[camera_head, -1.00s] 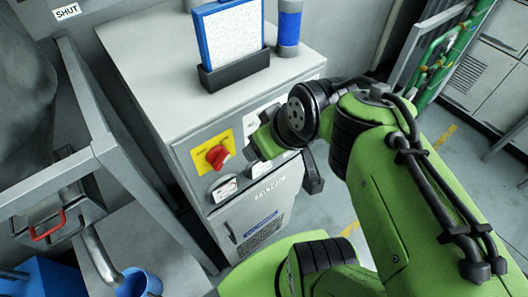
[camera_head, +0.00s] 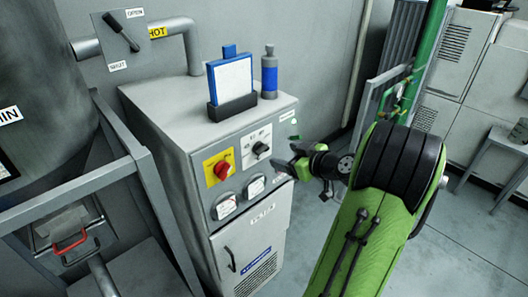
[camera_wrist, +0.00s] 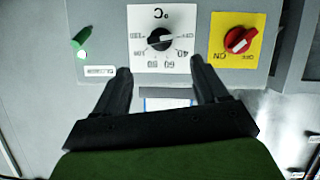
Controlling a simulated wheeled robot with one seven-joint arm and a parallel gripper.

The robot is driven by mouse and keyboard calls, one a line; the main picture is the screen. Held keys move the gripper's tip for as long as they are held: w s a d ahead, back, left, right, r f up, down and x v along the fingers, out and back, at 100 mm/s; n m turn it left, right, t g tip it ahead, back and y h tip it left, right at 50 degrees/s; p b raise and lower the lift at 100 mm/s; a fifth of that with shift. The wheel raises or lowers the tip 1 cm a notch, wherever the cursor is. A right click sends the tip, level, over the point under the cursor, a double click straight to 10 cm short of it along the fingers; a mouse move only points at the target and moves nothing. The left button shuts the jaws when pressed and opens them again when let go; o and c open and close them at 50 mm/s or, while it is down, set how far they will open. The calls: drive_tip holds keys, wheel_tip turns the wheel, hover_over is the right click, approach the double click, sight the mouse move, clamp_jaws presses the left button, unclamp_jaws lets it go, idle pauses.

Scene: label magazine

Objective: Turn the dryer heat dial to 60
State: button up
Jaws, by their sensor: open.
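The heat dial (camera_head: 262,148) is a black knob on a white plate on the front of the grey dryer cabinet (camera_head: 150,125). In the wrist view the dial (camera_wrist: 160,39) appears upside down, its scale marked °C with 40, 60 and 80 below it. Its white pointer line points right and slightly up, away from the 60. My gripper (camera_wrist: 161,76) is open and empty, with its two fingers apart below the dial in the wrist view. In the head view my gripper (camera_head: 291,165) is to the right of the dial, clear of the knob.
A red switch (camera_head: 222,169) on a yellow plate sits left of the dial. Two gauges (camera_head: 226,206) are below. A small green part (camera_wrist: 82,37) is on the dial's other side. A blue-framed sheet (camera_head: 232,80) and a bottle (camera_head: 269,75) stand on top.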

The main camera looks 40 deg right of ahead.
sight(264, 150)
drive_tip(key=p+x, duration=0.1)
drive_tip(key=x, duration=0.9)
drive_tip(key=shift+p, duration=0.3)
drive_tip(key=c, duration=1.1)
drive_tip(key=shift+o, duration=0.2)
